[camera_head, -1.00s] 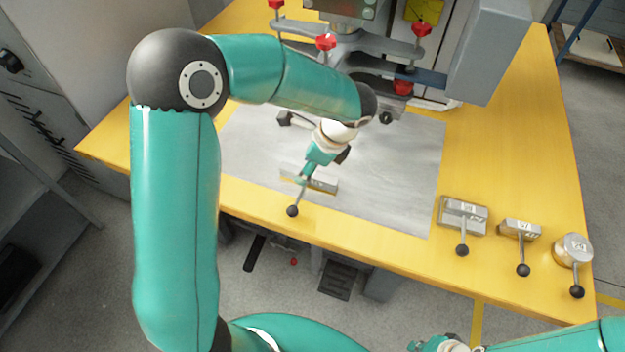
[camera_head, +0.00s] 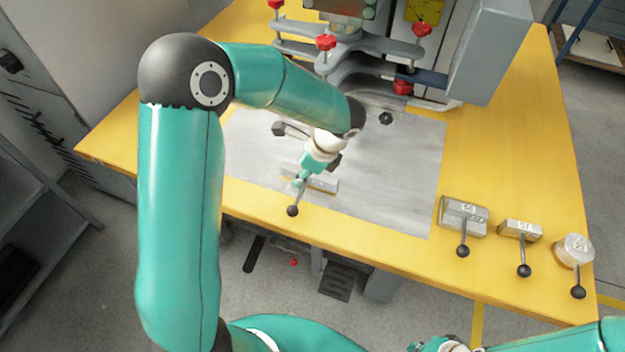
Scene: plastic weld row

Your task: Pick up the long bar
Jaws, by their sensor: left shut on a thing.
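The long bar (camera_head: 323,185) lies on the grey metal sheet (camera_head: 400,190) near the front edge of the yellow table. Its handle with a black ball knob (camera_head: 292,211) points toward me. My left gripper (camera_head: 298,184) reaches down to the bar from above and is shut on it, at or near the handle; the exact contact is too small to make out. The bar appears to rest on the sheet. My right gripper (camera_head: 438,345) shows only in part at the bottom edge, away from the table top, and its jaws are unclear.
On the yellow table (camera_head: 500,170) at the right stand a larger block (camera_head: 463,214), a smaller block (camera_head: 520,230) and a round piece (camera_head: 574,249), each with a ball-knobbed handle. A grey machine with red knobs (camera_head: 326,42) stands at the back. The sheet's right part is clear.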

